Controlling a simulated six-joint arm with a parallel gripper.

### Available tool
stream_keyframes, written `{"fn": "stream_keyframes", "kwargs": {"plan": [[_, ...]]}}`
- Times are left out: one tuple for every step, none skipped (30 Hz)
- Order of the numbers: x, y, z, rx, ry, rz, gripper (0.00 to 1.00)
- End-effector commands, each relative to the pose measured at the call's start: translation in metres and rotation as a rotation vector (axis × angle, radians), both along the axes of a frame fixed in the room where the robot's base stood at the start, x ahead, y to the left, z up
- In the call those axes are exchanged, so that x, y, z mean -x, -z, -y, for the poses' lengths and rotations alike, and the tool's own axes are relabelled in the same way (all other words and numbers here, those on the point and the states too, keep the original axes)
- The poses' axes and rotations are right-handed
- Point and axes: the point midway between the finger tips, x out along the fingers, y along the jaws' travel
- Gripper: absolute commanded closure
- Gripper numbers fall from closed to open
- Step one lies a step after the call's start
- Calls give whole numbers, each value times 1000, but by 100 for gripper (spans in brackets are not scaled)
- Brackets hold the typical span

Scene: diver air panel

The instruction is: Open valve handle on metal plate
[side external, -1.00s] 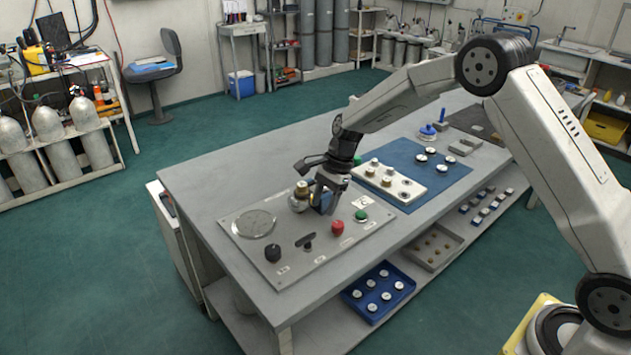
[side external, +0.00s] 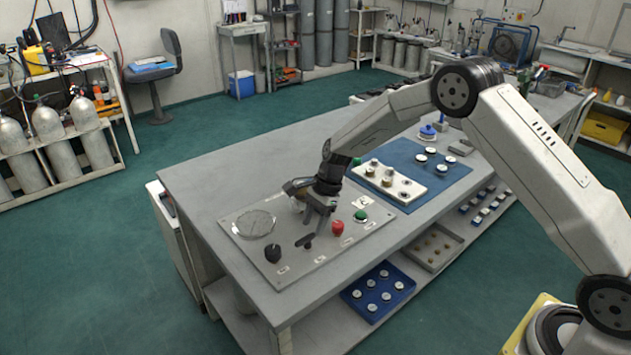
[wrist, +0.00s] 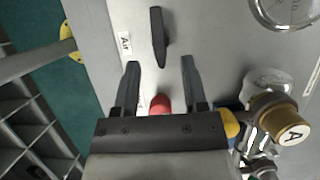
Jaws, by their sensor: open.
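The metal plate (side external: 318,262) lies on the grey bench, and its bare surface fills much of the wrist view (wrist: 215,50). The valve handle, a flat black lever (side external: 305,241), sits on it near the middle; in the wrist view the handle (wrist: 158,37) stands lengthwise beside the "Air" label (wrist: 125,45). My gripper (side external: 318,226) is over the plate, just beyond the handle in the side view. In the wrist view my gripper (wrist: 160,63) is open and empty, with the handle ahead of the gap between its fingertips, apart from both fingers.
A red knob (side external: 337,228) is close to my gripper. A green knob (side external: 360,215), black knob (side external: 272,253) and round gauge (side external: 255,223) are also on the plate. A brass-capped valve marked "A" (wrist: 285,130) is right of my fingers. A white block (side external: 388,182) lies beyond.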

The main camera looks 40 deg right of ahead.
Motion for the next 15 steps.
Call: {"fn": "stream_keyframes", "kwargs": {"plan": [[0, 6, -2, 0, -1, -2, 45], [0, 9, -3, 0, -2, -1, 45], [0, 12, -5, 0, -2, -1, 45], [0, 14, -6, 0, -2, -1, 45], [0, 16, -6, 0, -2, -1, 45], [0, 18, -7, 0, -1, -1, 45], [0, 19, -8, 0, -1, -1, 45], [0, 20, -8, 0, -1, 0, 45], [0, 21, -9, 0, -1, 0, 45], [0, 21, -9, 0, -1, 0, 45], [0, 21, -9, 0, -1, 0, 45], [0, 22, -9, 0, -1, 0, 45], [0, 22, -9, 0, -1, 0, 45], [0, 22, -9, 0, -1, 0, 45], [0, 21, -9, 0, -1, 0, 45]]}}
